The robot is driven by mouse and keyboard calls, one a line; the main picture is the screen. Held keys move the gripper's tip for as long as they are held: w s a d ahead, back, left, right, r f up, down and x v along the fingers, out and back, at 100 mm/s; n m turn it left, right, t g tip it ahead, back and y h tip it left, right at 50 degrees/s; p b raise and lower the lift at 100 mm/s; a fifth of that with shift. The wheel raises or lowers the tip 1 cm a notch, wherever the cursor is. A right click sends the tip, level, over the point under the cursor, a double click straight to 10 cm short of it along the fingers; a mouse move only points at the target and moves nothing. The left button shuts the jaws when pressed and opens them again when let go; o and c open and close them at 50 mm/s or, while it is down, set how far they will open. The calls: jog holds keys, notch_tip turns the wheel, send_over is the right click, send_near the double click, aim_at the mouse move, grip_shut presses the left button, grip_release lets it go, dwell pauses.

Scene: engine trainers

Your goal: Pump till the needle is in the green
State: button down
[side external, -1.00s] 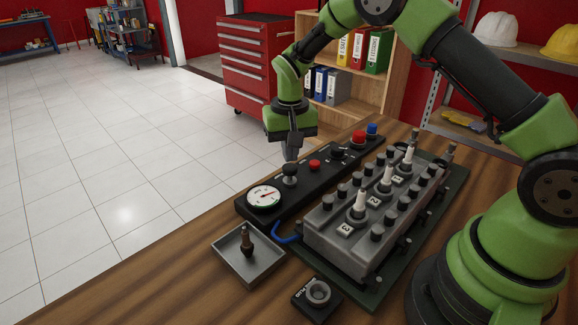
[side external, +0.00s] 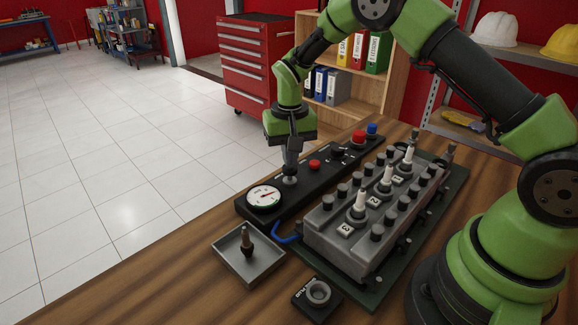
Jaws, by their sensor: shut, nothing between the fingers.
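The round pressure gauge (side external: 264,196) with a white face lies at the near left end of the black control panel (side external: 324,167). Its needle and coloured marks are too small to read surely. The pump plunger (side external: 290,180) stands on the panel just right of and behind the gauge. My gripper (side external: 290,164) is shut and points straight down onto the plunger's top. Its fingertips seem to touch the knob, which they largely cover, and the plunger sits low.
A red button (side external: 314,164) is close to the right of the plunger; larger red (side external: 359,137) and blue (side external: 372,128) buttons are farther back. The grey engine block (side external: 350,240) with white spark plugs stands in front. A metal tray (side external: 248,262) holds a loose plug.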

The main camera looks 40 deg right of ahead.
jog(key=shift+f, duration=1.3)
jog(key=shift+r, duration=2)
jog(key=shift+f, duration=0.15)
jog(key=shift+f, duration=1.85)
jog(key=shift+r, duration=2)
